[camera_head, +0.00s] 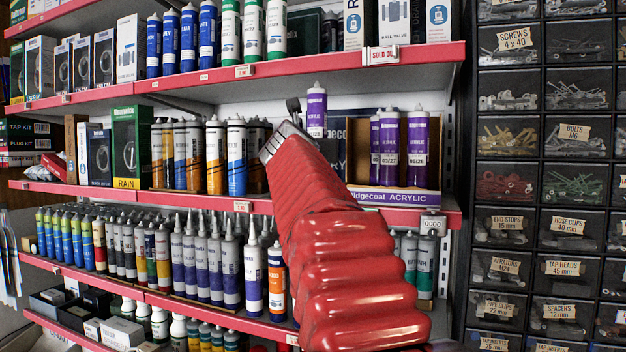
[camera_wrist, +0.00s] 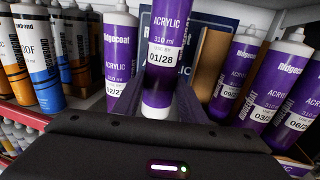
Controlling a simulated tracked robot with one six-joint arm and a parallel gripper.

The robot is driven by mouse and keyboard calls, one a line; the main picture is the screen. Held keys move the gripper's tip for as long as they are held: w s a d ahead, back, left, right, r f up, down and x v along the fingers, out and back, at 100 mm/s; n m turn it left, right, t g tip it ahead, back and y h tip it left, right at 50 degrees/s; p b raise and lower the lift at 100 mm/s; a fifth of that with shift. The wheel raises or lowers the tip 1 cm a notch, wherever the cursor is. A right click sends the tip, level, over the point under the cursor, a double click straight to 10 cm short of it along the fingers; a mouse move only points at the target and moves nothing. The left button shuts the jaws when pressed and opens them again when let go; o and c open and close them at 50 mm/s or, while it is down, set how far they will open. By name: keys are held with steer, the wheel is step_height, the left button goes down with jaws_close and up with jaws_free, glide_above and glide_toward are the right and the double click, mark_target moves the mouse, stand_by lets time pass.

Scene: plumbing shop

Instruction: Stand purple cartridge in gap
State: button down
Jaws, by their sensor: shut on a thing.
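My gripper (camera_head: 300,122) is shut on a purple cartridge (camera_head: 316,112), upright and raised in front of the middle shelf. In the wrist view this cartridge (camera_wrist: 162,60) is labelled 01/28, between my two fingers (camera_wrist: 158,104). Behind it is the Ridgecoat Acrylic display box (camera_head: 395,199). Purple cartridges stand at its right: one labelled 03/27 (camera_head: 389,145), one labelled 06/28 (camera_head: 418,140) and one partly covered. Another purple cartridge (camera_wrist: 118,62) stands to the left in the wrist view. Between it and the right group, cardboard (camera_wrist: 208,62) shows; the gap's floor is hidden.
Orange and blue cartridges (camera_head: 236,160) stand left of the display box. The shelf above (camera_head: 300,72) carries green and blue cartridges and boxes. A shelf of tubes (camera_head: 190,265) lies below. Parts drawers (camera_head: 510,135) stand at the right.

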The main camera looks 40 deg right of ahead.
steer(key=shift+f, duration=1.4)
steer(key=shift+f, duration=1.25)
steer(key=shift+d+f, duration=0.1)
steer(key=shift+f, duration=0.4)
steer(key=c, duration=1.4)
jaws_free()
steer(key=shift+f, duration=0.15)
